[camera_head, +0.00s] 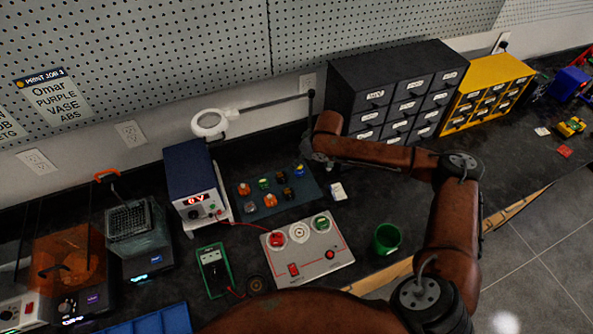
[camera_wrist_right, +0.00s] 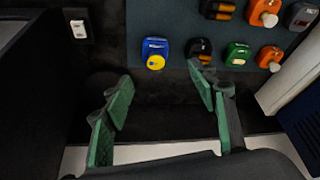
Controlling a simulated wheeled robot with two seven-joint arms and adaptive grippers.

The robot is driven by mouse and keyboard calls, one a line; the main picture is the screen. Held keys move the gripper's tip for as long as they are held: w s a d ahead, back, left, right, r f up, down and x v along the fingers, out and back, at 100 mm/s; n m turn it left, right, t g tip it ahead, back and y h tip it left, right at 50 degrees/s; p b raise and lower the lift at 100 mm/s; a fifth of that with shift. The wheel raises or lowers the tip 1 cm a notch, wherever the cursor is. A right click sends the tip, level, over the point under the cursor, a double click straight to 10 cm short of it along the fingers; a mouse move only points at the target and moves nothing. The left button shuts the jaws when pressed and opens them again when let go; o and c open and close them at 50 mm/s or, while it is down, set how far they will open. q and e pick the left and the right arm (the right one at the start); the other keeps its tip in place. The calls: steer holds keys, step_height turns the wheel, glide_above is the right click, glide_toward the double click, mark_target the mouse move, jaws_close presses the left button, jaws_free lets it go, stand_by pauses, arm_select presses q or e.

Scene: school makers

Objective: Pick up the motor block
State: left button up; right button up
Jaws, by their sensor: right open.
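Several small coloured blocks lie on a dark blue-grey mat (camera_head: 312,189). The one nearest my right gripper is a blue block with a yellow disc (camera_head: 299,169); it also shows in the right wrist view (camera_wrist_right: 155,51). Beside it there are a black block with an orange part (camera_wrist_right: 200,50), a green block (camera_wrist_right: 238,53) and an orange block (camera_wrist_right: 270,58). Behind these lies an orange block with a white cylinder (camera_wrist_right: 264,12). I cannot tell which is the motor block. My right gripper (camera_wrist_right: 161,82) is open and empty, its green-padded fingers short of the blue block. My left gripper is out of view.
A blue power supply (camera_head: 192,180) stands left of the mat, and a white panel (camera_head: 340,256) lies in front. A green cup (camera_head: 387,238) stands near the front edge. Black drawers (camera_head: 345,75) stand behind my right arm. A small white-topped item (camera_head: 338,191) lies right of the mat.

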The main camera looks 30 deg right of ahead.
mark_target(300, 167)
steer(key=shift+x, duration=1.25)
steer(key=x, duration=0.1)
steer(key=b+x, duration=0.1)
steer(key=x, duration=0.3)
steer(key=shift+s+d+f, duration=0.1)
steer(key=shift+d+f, duration=0.1)
steer(key=shift+d, duration=0.15)
steer(key=shift+r, duration=0.1)
steer(key=c, duration=1.2)
steer(key=shift+c, duration=0.2)
